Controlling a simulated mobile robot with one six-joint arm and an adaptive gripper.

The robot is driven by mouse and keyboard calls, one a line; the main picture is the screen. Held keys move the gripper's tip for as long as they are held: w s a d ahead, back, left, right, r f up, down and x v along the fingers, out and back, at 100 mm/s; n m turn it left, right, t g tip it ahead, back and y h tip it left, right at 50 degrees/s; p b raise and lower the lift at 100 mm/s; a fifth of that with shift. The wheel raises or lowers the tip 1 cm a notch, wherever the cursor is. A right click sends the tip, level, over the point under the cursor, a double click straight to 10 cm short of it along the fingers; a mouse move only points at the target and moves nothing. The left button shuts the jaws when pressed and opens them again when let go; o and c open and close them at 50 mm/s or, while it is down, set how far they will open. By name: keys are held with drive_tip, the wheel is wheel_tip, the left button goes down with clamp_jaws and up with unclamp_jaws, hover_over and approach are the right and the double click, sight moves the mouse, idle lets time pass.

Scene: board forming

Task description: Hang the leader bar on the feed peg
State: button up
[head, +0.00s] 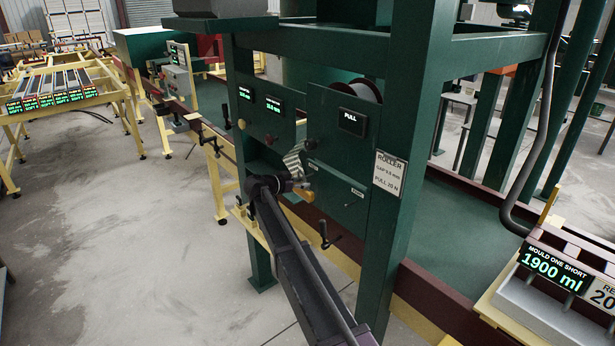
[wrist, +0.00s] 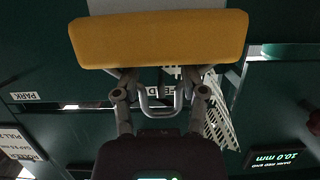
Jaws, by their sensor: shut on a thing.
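An orange-yellow bar (wrist: 160,38), which I take to be the leader bar, lies across the top of the wrist view, in front of my fingertips. My gripper (wrist: 160,80) is shut on it; the bar hides the exact contact. In the head view my gripper (head: 285,184) is close to the green machine panel, with the orange bar (head: 305,194) just right of it. A grey wire loop (wrist: 160,108) shows between the fingers. Behind it is a partly covered label (wrist: 166,90) ending in "ED". I cannot make out the feed peg or whether the bar touches it.
A pale perforated strip (wrist: 217,122) hangs beside the gripper; it shows in the head view (head: 293,160) too. A PARK label (wrist: 25,96) is on the panel. Knobs and black handles (head: 325,235) stick out nearby. A green post (head: 390,170) stands right of the panel.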

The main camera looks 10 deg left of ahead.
sight(313, 183)
drive_tip(key=shift+w+d+f, duration=0.1)
drive_tip(key=shift+w+d, duration=0.3)
drive_tip(key=shift+w, duration=0.15)
idle(0.4)
drive_tip(key=shift+w+d+f+b, duration=0.3)
drive_tip(key=shift+w+f+b, duration=0.05)
drive_tip(key=shift+w+b, duration=0.1)
idle(1.0)
drive_tip(key=shift+d+f+b, duration=0.1)
drive_tip(key=shift+f+b, duration=0.25)
idle(1.2)
drive_tip(key=o, duration=1.3)
drive_tip(key=shift+r, duration=0.15)
